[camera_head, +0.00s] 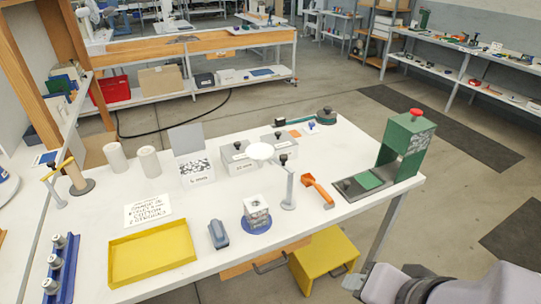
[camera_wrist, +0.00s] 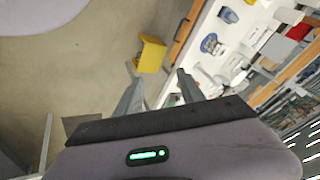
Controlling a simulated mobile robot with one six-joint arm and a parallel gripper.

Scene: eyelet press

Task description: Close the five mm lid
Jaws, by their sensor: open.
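An open box (camera_head: 197,181) with a label that seems to read 5 mm stands on the white table in the head view. Its flat grey lid (camera_head: 187,138) stands up at the back, and speckled small parts show inside. My gripper (camera_wrist: 160,78) is open and empty in the wrist view, with its fingers apart over the floor beside the table. In the head view my arm is at the bottom right, well away from the box. I cannot make out the box clearly in the wrist view.
Two closed grey boxes (camera_head: 237,156) (camera_head: 280,143) with black knobs stand right of the open one. A white round-topped stand (camera_head: 289,188), an orange-handled tool (camera_head: 317,189) and a green press (camera_head: 407,142) lie nearer my arm. A yellow tray (camera_head: 150,253) and yellow stool (camera_head: 325,262) are in front.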

